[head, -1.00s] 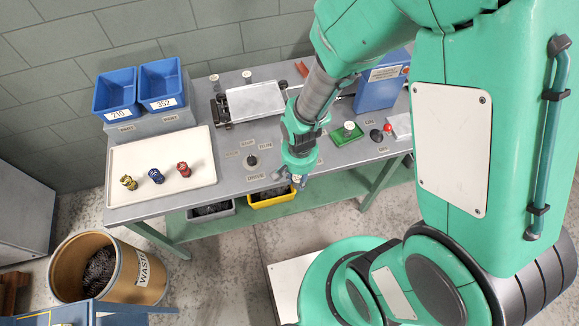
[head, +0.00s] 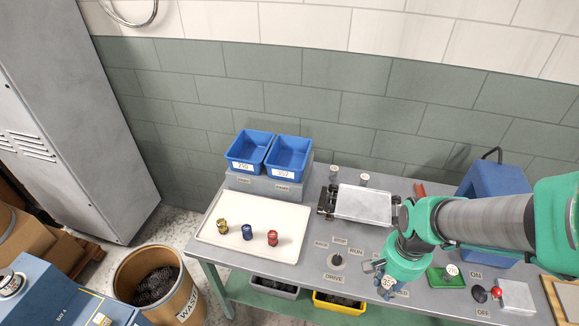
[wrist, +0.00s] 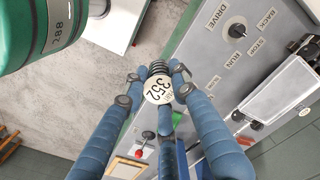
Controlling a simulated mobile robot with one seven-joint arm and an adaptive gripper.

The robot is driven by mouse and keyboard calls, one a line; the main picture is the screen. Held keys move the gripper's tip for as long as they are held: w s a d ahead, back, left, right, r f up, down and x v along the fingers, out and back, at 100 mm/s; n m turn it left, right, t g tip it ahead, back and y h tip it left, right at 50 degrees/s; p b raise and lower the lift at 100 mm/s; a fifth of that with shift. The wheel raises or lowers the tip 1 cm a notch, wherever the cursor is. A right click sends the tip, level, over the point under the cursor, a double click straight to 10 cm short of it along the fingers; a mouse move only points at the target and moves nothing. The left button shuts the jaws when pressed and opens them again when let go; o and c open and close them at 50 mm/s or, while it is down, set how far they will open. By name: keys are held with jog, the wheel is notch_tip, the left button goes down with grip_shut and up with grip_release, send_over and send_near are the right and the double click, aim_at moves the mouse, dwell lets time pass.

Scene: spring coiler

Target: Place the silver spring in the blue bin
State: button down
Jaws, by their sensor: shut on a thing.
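My gripper (head: 379,274) is near the front edge of the bench, right of the drive knob. It is shut on a spring (wrist: 158,67), which shows as dark coils with a round white tag (wrist: 159,90) reading 352 in the wrist view. Part of the spring is hidden by the tag and fingers. Two blue bins stand side by side on a grey block at the back left of the bench. The right blue bin (head: 285,168) is labelled 352. The left blue bin (head: 241,161) has a different number, hard to read.
A white tray (head: 285,216) holds a yellow (head: 222,226), a blue (head: 247,231) and a red (head: 272,238) coiled piece. The coiler's plate (head: 363,205) and posts stand between gripper and bins. A waste drum (head: 185,300) stands at the lower left.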

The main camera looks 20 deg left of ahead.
aim_at(389, 281)
notch_tip(389, 281, up, 8)
jog(key=shift+r, duration=0.1)
jog(key=shift+w+r, duration=0.2)
jog(key=shift+r, duration=0.05)
jog(key=w+a+r+p, duration=0.25)
jog(key=w+a, duration=0.45)
jog(key=w, duration=0.5)
jog(key=w+a+r+p, duration=0.2)
jog(key=w+a+p, duration=0.3)
jog(key=w, duration=0.7)
jog(key=w+a+r+p, duration=0.2)
jog(key=w+a+r, duration=0.1)
jog(key=w+a, duration=0.65)
jog(key=w+a+f+n+p, duration=0.1)
jog(key=w+a+f+p, duration=0.2)
jog(key=w+a, duration=0.45)
jog(key=w+a+f+p, duration=0.3)
jog(key=w+a+f, duration=0.1)
jog(key=w+a, duration=0.35)
notch_tip(389, 281, down, 6)
jog(key=shift+w+a, duration=0.45)
